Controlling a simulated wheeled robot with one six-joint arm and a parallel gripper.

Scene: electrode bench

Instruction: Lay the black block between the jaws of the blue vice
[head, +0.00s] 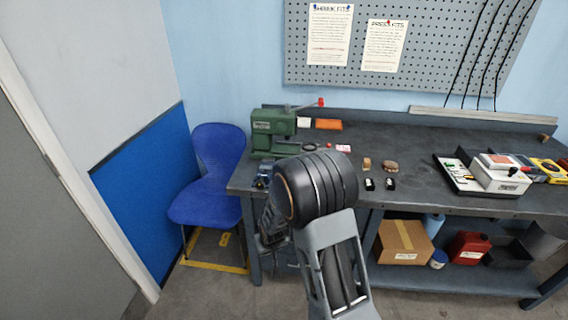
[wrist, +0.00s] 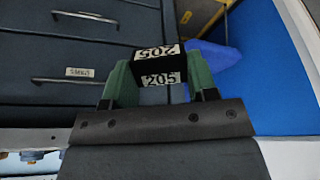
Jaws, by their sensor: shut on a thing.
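A black block (wrist: 158,63) with white "205" labels is held between the green fingers of my gripper (wrist: 160,72) in the wrist view. My gripper is shut on it, in front of grey drawers. In the head view my own arm hides most of the gripper, and I cannot make out the held block. The small blue vice (head: 263,176) stands at the bench's left front corner, beside my arm and partly hidden by it. Its jaw gap is too small to tell. The vice does not show clearly in the wrist view.
A green machine (head: 272,128) with a red-knobbed lever stands behind the vice on the dark bench (head: 420,155). Two small black-and-white pieces (head: 370,184) lie near the front edge. A blue chair (head: 215,165) stands left of the bench. Bench middle is mostly clear.

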